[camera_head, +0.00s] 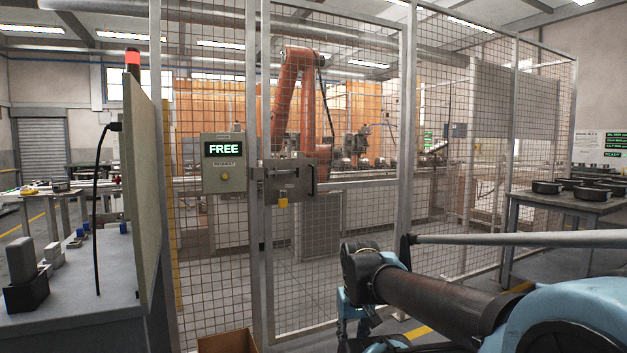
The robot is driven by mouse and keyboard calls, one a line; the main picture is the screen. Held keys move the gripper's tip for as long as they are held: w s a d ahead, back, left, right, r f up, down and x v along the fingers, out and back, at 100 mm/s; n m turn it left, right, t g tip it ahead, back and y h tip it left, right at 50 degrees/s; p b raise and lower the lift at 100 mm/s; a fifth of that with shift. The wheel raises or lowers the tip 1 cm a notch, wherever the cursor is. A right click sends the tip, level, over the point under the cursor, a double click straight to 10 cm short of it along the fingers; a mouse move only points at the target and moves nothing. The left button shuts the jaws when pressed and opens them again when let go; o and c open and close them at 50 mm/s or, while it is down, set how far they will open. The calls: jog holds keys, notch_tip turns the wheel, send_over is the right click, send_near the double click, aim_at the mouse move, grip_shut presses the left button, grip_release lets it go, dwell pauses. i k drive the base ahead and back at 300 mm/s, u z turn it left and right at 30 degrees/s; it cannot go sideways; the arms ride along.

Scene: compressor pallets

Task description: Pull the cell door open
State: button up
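The cell door (345,240) is a wire-mesh panel in a grey metal frame, in the middle of the view. It stands upright and looks closed against the post on its left. A grey latch plate (290,187) sits on its left edge at mid height, with a dark upright pull handle (312,181) on its right side. A yellow padlock (283,200) hangs at the plate's lower edge. My arm reaches in from the lower right, below and to the right of the handle and apart from it.
A control box (223,162) reading "FREE" hangs on the mesh left of the door. An orange robot arm (297,95) stands inside the cell. A grey bench (70,285) is at left, a table with dark round parts (565,203) at right. A brown box (228,342) lies at the bottom.

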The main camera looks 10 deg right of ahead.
aim_at(304, 187)
jog(key=i, duration=1)
